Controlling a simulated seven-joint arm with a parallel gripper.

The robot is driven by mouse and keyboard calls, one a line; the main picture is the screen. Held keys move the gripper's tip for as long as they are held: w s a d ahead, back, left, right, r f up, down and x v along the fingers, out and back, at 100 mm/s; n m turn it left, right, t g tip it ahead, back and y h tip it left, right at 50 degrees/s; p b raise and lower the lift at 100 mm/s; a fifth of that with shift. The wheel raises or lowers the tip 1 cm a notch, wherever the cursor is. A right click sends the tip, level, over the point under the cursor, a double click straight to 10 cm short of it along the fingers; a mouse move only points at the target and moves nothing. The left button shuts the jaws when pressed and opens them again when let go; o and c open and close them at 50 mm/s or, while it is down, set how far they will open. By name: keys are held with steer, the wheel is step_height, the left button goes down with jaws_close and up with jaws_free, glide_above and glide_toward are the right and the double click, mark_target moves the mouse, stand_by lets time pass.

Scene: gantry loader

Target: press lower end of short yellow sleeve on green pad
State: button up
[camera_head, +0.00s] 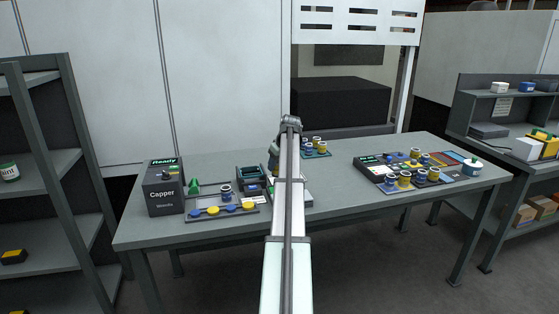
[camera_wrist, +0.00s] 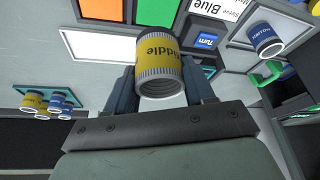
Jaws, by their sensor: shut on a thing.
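In the wrist view a yellow sleeve (camera_wrist: 158,62) with pale ribbed ends and lettering ending in "iddle" sits between the fingers of my gripper (camera_wrist: 158,84). My gripper is shut on it, with one finger on each side. One open end of the sleeve faces the camera. A green pad (camera_wrist: 157,12) shows at the top of the wrist view, beyond the sleeve, which overlaps its near edge in the picture. I cannot tell whether the sleeve touches it. In the head view my arm hides the sleeve and most of the gripper.
An orange pad (camera_wrist: 101,10) lies beside the green one. A blue sleeve (camera_wrist: 264,38) stands at the right, and several yellow and blue sleeves stand on a teal tray (camera_wrist: 73,101). In the head view a Capper box (camera_head: 163,190) stands left and a crowded dark board (camera_head: 374,172) right.

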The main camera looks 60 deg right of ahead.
steer(key=shift+a+n+y, duration=0.3)
steer(key=shift+n+y, duration=0.2)
steer(key=shift+n, duration=0.8)
steer(key=shift+f, duration=0.1)
steer(key=shift+f, duration=3.6)
steer(key=shift+r, duration=3.05)
